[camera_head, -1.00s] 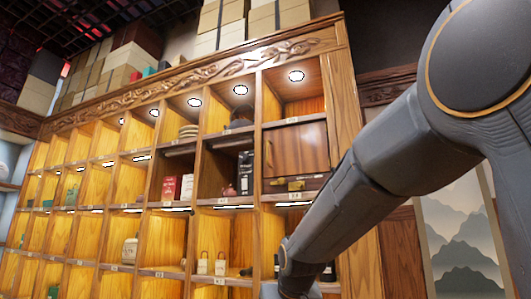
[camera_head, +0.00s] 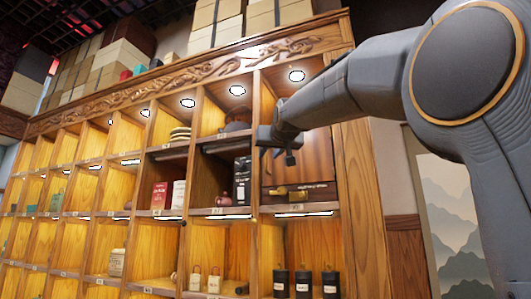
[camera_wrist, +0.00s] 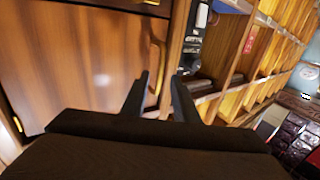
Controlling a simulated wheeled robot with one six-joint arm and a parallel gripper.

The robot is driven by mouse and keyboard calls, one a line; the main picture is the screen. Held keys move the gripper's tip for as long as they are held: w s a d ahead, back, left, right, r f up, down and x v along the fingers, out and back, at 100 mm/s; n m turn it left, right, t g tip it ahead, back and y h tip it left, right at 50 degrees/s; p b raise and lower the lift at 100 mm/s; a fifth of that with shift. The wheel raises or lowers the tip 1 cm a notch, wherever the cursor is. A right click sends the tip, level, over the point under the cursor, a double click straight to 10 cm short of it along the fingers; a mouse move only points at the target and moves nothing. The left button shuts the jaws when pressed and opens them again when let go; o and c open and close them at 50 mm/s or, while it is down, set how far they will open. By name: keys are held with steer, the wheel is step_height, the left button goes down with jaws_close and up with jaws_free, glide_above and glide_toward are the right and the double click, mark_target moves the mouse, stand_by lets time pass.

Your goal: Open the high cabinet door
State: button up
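The high cabinet door (camera_head: 312,160) is a brown wooden panel in the upper right of the shelf wall, and it looks shut. My arm reaches across it from the right. My gripper (camera_head: 276,146) is at the door's left side.
Left of the door are open cubbies with red and white boxes (camera_head: 168,195), a black bag (camera_head: 243,180) and a teapot (camera_head: 224,199). Brass-coloured pieces (camera_head: 300,192) lie below the door. Dark canisters (camera_head: 303,283) stand lower down.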

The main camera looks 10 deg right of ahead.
mark_target(266, 157)
steer(key=shift+w+d+p, duration=0.1)
steer(key=shift+w+p, duration=0.65)
steer(key=shift+w, duration=1.15)
steer(key=shift+c, duration=0.4)
jaws_close()
